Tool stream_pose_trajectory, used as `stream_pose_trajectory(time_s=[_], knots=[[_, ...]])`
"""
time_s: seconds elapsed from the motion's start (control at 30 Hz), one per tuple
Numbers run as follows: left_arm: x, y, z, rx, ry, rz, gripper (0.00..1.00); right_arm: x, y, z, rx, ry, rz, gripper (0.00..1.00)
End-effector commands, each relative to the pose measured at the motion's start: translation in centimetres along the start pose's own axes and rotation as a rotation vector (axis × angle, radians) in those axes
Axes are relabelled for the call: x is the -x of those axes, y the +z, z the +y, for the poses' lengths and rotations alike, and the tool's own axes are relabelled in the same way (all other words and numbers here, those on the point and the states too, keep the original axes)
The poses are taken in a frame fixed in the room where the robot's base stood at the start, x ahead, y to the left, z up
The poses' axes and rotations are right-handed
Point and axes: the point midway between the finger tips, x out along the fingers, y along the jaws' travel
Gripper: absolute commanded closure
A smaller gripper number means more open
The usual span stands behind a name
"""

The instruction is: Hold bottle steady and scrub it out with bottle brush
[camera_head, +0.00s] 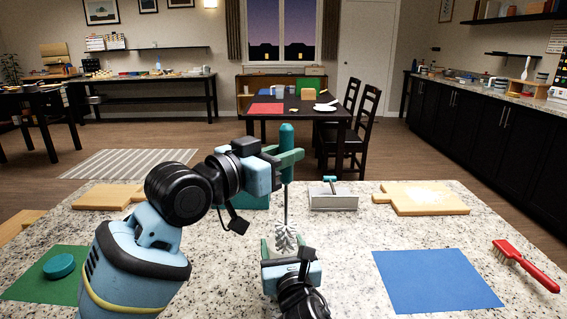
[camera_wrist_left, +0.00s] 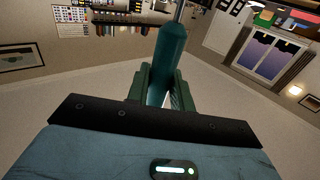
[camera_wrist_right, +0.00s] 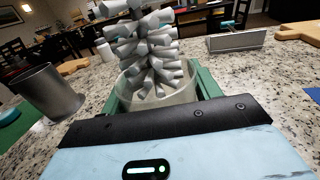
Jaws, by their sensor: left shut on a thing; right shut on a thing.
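My left gripper (camera_head: 287,158) is shut on the teal handle of the bottle brush (camera_head: 287,135) and holds it upright, bristles down. The handle also fills the jaws in the left wrist view (camera_wrist_left: 166,62). The grey-white bristles (camera_wrist_right: 150,50) stand at the mouth of the translucent bottle (camera_wrist_right: 180,92) in the right wrist view. The lowest bristles overlap the rim; how deep they reach I cannot tell. My right gripper (camera_wrist_right: 158,108) is shut on the bottle, a green finger on each side. The bottle's lower part is hidden by my right gripper.
A metal cup (camera_wrist_right: 50,92) stands left of the bottle. A grey box (camera_head: 333,202), cutting boards (camera_head: 425,200), a blue mat (camera_head: 435,282), a red brush (camera_head: 525,265) and a green mat (camera_head: 30,285) with a teal lid (camera_head: 59,267) lie around the speckled counter.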

Motion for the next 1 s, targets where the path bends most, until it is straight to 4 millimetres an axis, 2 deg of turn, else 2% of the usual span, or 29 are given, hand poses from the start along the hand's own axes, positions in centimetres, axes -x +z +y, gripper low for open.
stream_pose_trajectory(time_s=[0.4,0.83,1.0], knots=[[0.0,-2.5,0.0,-0.001,0.000,0.002,1.00,0.0,-0.1,0.0,0.000,0.000,0.001,0.66],[0.0,-2.7,0.0,0.000,0.000,0.000,1.00,0.0,-0.1,0.0,-0.001,0.000,0.001,0.66],[0.0,-3.5,0.0,-0.001,0.000,0.001,1.00,0.0,-0.1,0.0,-0.001,0.000,0.001,0.66]])
